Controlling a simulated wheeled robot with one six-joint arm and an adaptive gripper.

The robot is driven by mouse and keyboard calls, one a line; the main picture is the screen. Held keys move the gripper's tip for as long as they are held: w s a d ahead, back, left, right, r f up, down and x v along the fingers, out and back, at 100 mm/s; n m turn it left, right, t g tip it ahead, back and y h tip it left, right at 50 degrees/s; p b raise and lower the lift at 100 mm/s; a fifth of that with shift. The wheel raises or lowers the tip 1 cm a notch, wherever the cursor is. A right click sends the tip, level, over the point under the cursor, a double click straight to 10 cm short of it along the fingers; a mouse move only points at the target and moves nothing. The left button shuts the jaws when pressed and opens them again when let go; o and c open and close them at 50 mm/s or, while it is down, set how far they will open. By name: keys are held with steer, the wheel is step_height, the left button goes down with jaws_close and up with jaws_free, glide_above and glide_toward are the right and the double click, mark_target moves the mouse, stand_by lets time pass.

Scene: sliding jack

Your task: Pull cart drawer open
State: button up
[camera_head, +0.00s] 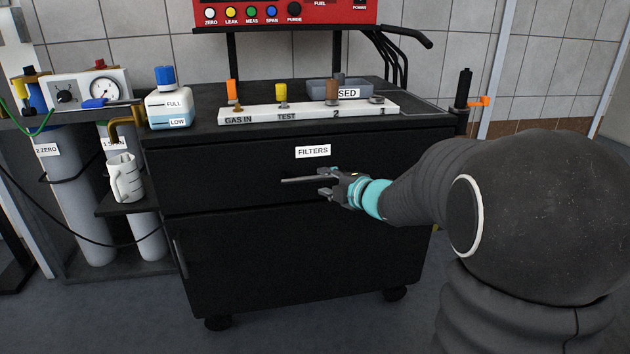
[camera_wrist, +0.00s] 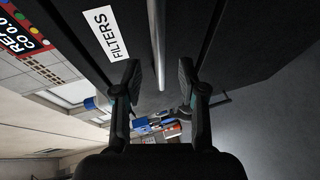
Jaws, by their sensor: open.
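The black cart (camera_head: 290,265) has a top drawer (camera_head: 225,175) with a white FILTERS label (camera_head: 313,151). The drawer front looks flush with the cart. A thin grey bar handle (camera_head: 300,180) runs across the drawer below the label. My gripper (camera_head: 328,183) is at the right part of the handle. In the wrist view the handle (camera_wrist: 157,45) runs between the two open fingers of my gripper (camera_wrist: 160,85), with a gap on each side. The FILTERS label (camera_wrist: 108,35) is left of the handle there. My fingers hide part of the handle in the head view.
The cart top carries a white manifold strip (camera_head: 310,110) with coloured fittings, a grey tray (camera_head: 340,90) and a blue-capped bottle (camera_head: 168,100). Gas cylinders (camera_head: 75,200) and a white jug (camera_head: 126,178) stand at the left. Floor in front of the cart looks clear.

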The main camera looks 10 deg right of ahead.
mark_target(318, 179)
steer(key=shift+x, duration=2.45)
jaws_close()
